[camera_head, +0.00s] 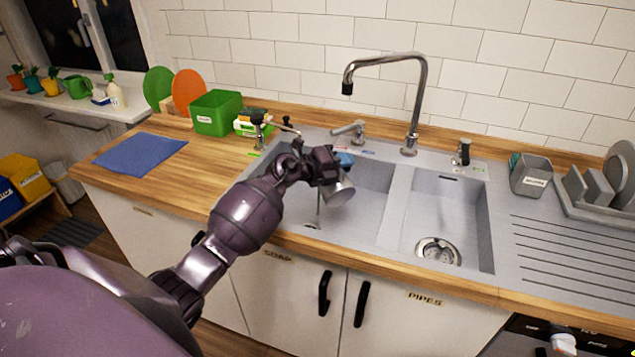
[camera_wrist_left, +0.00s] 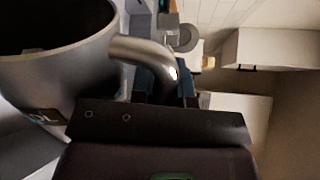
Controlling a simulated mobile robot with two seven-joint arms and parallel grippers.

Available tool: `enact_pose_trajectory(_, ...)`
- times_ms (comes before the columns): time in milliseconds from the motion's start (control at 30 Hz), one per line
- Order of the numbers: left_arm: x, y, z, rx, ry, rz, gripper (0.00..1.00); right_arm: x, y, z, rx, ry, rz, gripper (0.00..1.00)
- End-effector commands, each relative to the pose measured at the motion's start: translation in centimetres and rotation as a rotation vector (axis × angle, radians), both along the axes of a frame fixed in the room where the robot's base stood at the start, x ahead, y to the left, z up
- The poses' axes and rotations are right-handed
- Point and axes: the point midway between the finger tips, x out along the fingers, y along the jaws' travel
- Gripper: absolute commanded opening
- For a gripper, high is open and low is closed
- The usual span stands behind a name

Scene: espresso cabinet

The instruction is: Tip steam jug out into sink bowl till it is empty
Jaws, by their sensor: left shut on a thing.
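The steam jug (camera_head: 341,194) is a small metal jug, tilted over the left sink bowl (camera_head: 372,212). My left gripper (camera_head: 326,166) is above the bowl and shut on the jug. In the left wrist view, the jug (camera_wrist_left: 62,75) fills the left side, and its curved metal handle (camera_wrist_left: 150,55) meets the dark jaws (camera_wrist_left: 160,118). Its inside looks dark there; I cannot tell how much liquid it holds. A thin vertical streak shows just left of the jug in the head view; I cannot tell whether it is liquid. My right gripper is not in view.
The tall tap (camera_head: 417,100) stands behind the sink divider. The right bowl (camera_head: 450,215) shows its drain and looks empty. A grey caddy (camera_head: 531,176) and dish rack (camera_head: 600,190) stand right. A green box (camera_head: 215,113) and blue cloth (camera_head: 140,153) are left.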

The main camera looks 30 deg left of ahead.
Motion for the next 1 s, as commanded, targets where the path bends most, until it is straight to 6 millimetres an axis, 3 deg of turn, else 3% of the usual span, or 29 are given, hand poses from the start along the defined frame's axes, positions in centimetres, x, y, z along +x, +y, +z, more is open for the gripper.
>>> enact_pose_trajectory(600, 1.6, 2.5, 1.5, -0.126, 0.076, 0.000, 0.00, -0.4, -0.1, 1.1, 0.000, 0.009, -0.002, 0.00)
enact_pose_trajectory(867, -0.4, -0.7, -0.7, 0.021, -0.016, -0.002, 0.00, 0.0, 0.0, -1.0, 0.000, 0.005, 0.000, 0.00)
enact_pose_trajectory(1000, -1.0, -1.6, -1.5, 0.142, -0.089, 0.001, 0.00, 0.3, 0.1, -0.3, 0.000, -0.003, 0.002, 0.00)
